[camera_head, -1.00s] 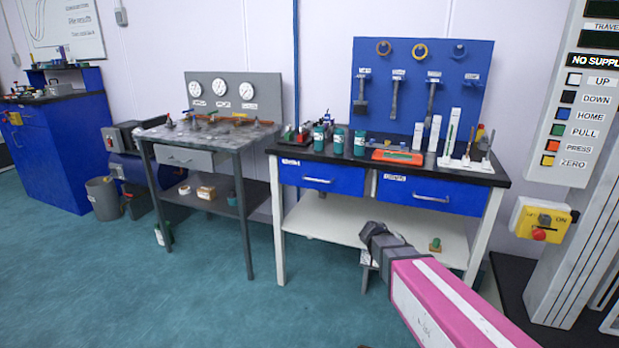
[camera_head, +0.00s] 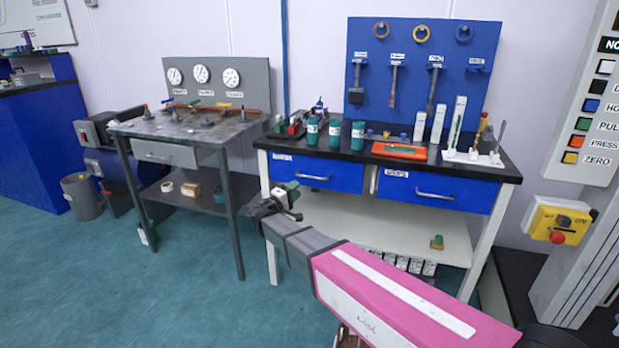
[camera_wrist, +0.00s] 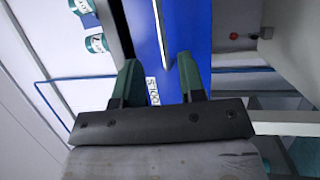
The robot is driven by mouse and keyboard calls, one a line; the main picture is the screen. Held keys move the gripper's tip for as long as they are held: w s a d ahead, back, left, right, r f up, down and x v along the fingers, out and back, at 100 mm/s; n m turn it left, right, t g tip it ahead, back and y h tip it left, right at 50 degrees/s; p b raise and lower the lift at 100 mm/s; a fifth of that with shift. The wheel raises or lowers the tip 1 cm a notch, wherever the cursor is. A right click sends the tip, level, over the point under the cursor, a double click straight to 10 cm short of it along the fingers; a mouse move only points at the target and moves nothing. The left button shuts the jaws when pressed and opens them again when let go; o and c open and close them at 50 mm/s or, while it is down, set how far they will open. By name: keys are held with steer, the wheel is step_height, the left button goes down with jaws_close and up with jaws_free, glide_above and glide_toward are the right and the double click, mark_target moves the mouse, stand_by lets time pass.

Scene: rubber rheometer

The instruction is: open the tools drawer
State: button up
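The workbench has two blue drawers side by side under its dark top, both appearing shut. The left drawer (camera_head: 340,176) has a light bar handle (camera_head: 313,177) and a small label at its upper left. In the wrist view a blue drawer front (camera_wrist: 178,22) carries a label that seems to read TOOLS, and its bar handle (camera_wrist: 161,35) runs away from my gripper. My gripper (camera_head: 285,198) is low and in front of the left drawer's left end. Its green fingers (camera_wrist: 159,68) are open and apart, with nothing between them.
The right drawer (camera_head: 405,191) is beside the left one. Green bottles (camera_head: 335,134) and an orange tray (camera_head: 399,150) stand on the top. A white lower shelf (camera_head: 385,226) lies below. A grey gauge bench (camera_head: 231,183) stands to the left, with open floor in front.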

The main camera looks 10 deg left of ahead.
mark_target(311, 177)
steer(key=x, duration=1)
steer(key=shift+s+d, duration=0.1)
jaws_close()
